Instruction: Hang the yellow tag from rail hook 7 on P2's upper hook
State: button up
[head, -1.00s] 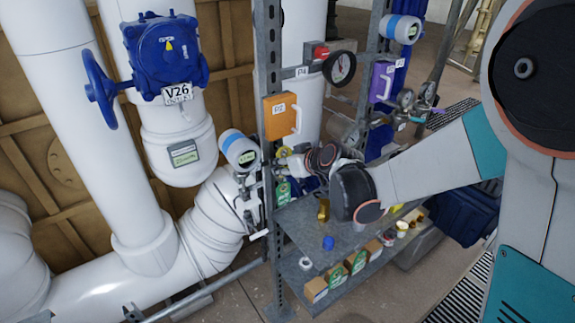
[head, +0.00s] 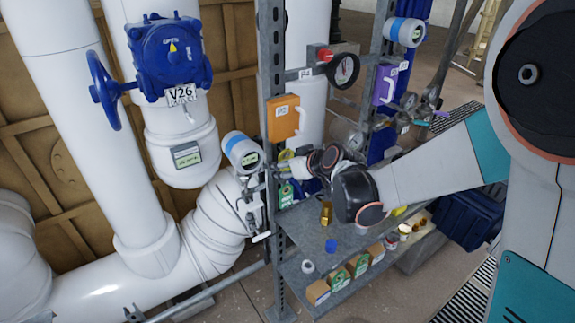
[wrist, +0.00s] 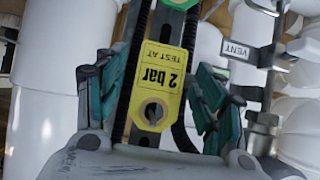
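In the wrist view a yellow tag (wrist: 161,85) reading "2 bar TEST AT" appears upside down, with a round hole and a grey pin end at its lower end. My gripper's (wrist: 155,85) teal-padded fingers stand apart on either side of it; I see no finger pressing on the tag. In the head view my gripper (head: 296,168) is beside the steel post, partly hidden by my wrist, with a small yellow patch (head: 286,155) close by. An orange box labelled P2 (head: 283,118) is on the post above. P2's upper hook and hook 7's number cannot be made out.
A white-and-blue round instrument (head: 241,152) is left of the steel post (head: 272,60). Green tags (head: 285,194) hang below my gripper. A shelf (head: 300,222) with small items lies below.

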jog(key=v, duration=1.1)
jog(key=s+d+m+h, duration=0.2)
jog(key=s+d, duration=0.3)
jog(key=s, duration=0.3)
jog(key=s+d+f+m+g+h+b, duration=0.1)
jog(key=s+d+m+h, duration=0.1)
jog(key=s+d, duration=0.3)
jog(key=s+d+f+m+g+h+b, duration=0.1)
jog(key=s+d, duration=0.4)
jog(key=s, duration=0.6)
jog(key=shift+s+m+h, duration=0.2)
jog(key=shift+m+h, duration=0.5)
jog(key=shift+m, duration=0.2)
dwell(1.0)
